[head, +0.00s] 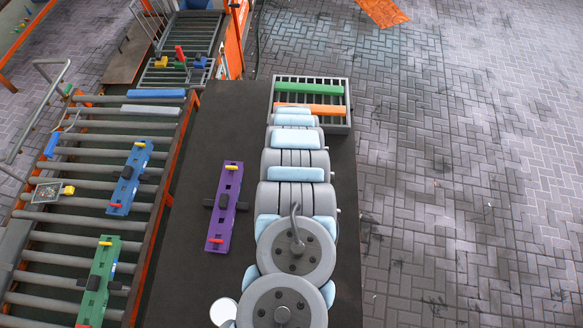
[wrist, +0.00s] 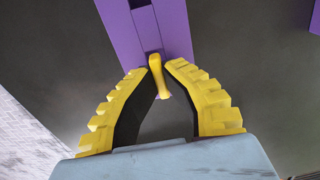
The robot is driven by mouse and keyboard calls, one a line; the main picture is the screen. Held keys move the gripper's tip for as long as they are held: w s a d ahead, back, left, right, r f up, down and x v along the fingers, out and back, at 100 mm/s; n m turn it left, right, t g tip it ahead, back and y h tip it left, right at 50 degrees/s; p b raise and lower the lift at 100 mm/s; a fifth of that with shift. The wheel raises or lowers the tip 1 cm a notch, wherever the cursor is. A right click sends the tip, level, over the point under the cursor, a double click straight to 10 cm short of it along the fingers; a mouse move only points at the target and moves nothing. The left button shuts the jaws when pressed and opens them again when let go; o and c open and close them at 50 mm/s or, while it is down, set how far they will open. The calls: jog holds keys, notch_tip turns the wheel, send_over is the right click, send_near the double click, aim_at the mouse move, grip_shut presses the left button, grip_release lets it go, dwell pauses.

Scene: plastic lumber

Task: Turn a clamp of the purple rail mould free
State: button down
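In the wrist view, the two ridged yellow fingers of my gripper (wrist: 158,70) close in on the yellow clamp handle (wrist: 156,72) at the end of a purple rail mould (wrist: 161,28). The handle sits between the fingertips and appears pinched. In the head view, a purple rail mould (head: 219,220) lies on the dark table, with a yellow clamp (head: 231,167) at its far end, a reddish-orange clamp (head: 215,240) at its near end and a black block (head: 223,202) across its middle. My gripper is hidden there. I cannot tell whether both views show the same mould.
Another purple piece (wrist: 315,15) shows at the wrist view's top-right edge. A blue mould (head: 124,190) and a green mould (head: 98,278) lie on the roller conveyor (head: 75,217) at left. A grey crate (head: 344,128) holds green and orange bars.

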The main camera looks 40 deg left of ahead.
jog(key=c, duration=1.2)
grip_release()
jog(key=shift+o, duration=0.2)
jog(key=shift+w+r, duration=0.1)
jog(key=shift+r, duration=1.45)
notch_tip(320, 180, up, 9)
